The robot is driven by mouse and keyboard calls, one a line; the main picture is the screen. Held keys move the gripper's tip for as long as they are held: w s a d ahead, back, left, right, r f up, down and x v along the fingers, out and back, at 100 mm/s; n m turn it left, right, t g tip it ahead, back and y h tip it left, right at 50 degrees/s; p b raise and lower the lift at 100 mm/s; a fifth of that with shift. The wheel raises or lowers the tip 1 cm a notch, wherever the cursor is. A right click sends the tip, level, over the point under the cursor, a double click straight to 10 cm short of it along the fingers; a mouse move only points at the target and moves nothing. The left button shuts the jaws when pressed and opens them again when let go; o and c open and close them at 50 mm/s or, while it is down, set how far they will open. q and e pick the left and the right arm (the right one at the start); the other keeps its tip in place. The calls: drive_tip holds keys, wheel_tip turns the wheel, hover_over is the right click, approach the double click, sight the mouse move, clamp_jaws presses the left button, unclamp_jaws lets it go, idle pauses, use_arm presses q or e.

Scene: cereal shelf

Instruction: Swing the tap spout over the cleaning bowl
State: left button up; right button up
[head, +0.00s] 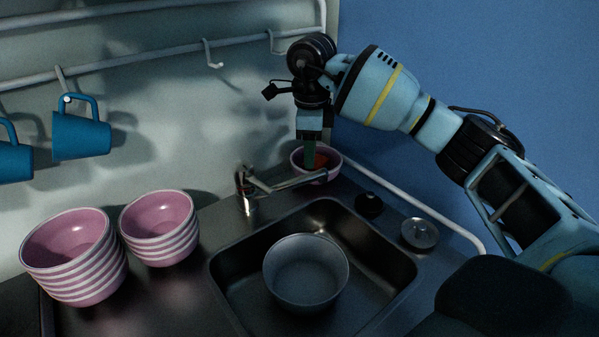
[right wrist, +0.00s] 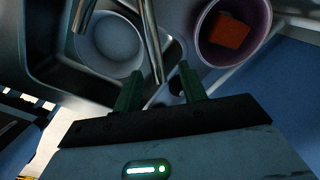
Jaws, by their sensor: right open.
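The metal tap (head: 246,190) stands behind the sink. Its spout (head: 290,183) points right along the sink's back edge, toward a small pink bowl, and is not above the grey cleaning bowl (head: 305,272) in the sink. My right gripper (head: 310,158) is open and points down just above the spout's outer end. In the right wrist view, the spout (right wrist: 152,45) runs in between the two open fingers (right wrist: 160,86); I cannot tell if they touch it. The cleaning bowl (right wrist: 106,45) shows left of the spout there. My left gripper is out of view.
A pink bowl (head: 335,160) with an orange-red block (right wrist: 229,37) stands behind the spout's end. Stacked pink striped bowls (head: 75,260) stand left of the sink (head: 385,290). A black knob (head: 369,204) and a round metal piece (head: 419,234) lie right. Blue mugs (head: 82,136) hang from a rail.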

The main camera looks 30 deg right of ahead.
sight(313, 173)
drive_tip(key=shift+s+f, duration=0.45)
drive_tip(key=shift+s, duration=0.2)
drive_tip(key=f, duration=0.5)
drive_tip(key=shift+w+d, duration=0.15)
drive_tip(key=shift+w, duration=0.1)
drive_tip(key=shift+f, duration=0.6)
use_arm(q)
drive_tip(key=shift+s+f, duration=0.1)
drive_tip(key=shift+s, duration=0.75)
use_arm(e)
drive_tip(key=shift+f, duration=0.15)
clamp_jaws()
